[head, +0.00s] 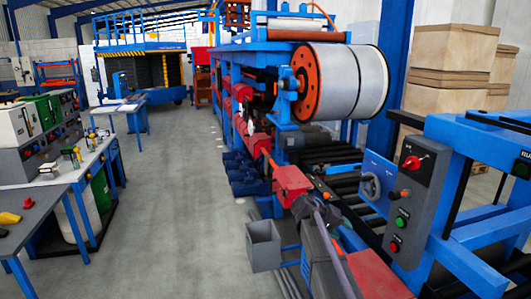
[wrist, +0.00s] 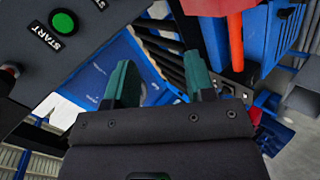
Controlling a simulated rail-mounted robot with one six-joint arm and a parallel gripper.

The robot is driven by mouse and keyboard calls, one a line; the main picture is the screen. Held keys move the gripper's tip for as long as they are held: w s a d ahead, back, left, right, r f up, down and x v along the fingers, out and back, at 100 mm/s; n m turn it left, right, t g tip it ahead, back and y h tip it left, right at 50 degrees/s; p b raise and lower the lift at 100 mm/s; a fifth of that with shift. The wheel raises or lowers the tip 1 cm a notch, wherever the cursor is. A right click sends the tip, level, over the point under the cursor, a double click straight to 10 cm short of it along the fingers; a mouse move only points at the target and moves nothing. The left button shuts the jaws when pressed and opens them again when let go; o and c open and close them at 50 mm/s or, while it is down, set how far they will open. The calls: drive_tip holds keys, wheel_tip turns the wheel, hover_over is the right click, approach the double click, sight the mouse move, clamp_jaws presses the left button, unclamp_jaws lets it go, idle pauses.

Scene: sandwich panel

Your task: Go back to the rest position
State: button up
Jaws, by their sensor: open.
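My gripper (wrist: 160,84) shows in the wrist view with its two teal fingers apart and nothing between them. A blue panel and dark rollers lie beyond the fingers. A grey control panel with a green button (wrist: 63,21) marked START is at the upper left of that view. A red part (wrist: 220,6) is at the upper right. In the head view, grey and dark links of my arm reach up from the bottom, right of centre. I cannot make out the fingers clearly there.
The grey control box (head: 418,200) on a blue frame carries a red knob (head: 411,162) and buttons. A handwheel (head: 370,186) is beside it. A large roll (head: 340,80) hangs above the roller line (head: 330,160). A grey bin (head: 263,246) is left of my arm. The left aisle (head: 175,180) is clear.

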drive_tip(key=s+a+f+y, duration=0.2)
drive_tip(key=s+a+y, duration=0.1)
drive_tip(key=s, duration=0.7)
drive_tip(key=s+a+f+g+y, duration=0.1)
drive_tip(key=s+a+f+y, duration=0.1)
drive_tip(key=s, duration=0.8)
drive_tip(key=s+a+f+n+y, duration=0.1)
drive_tip(key=s+a+y, duration=0.4)
drive_tip(key=s, duration=0.5)
drive_tip(key=shift+a+f+g, duration=0.3)
drive_tip(key=shift+a+f, duration=0.25)
drive_tip(key=shift+f, duration=0.25)
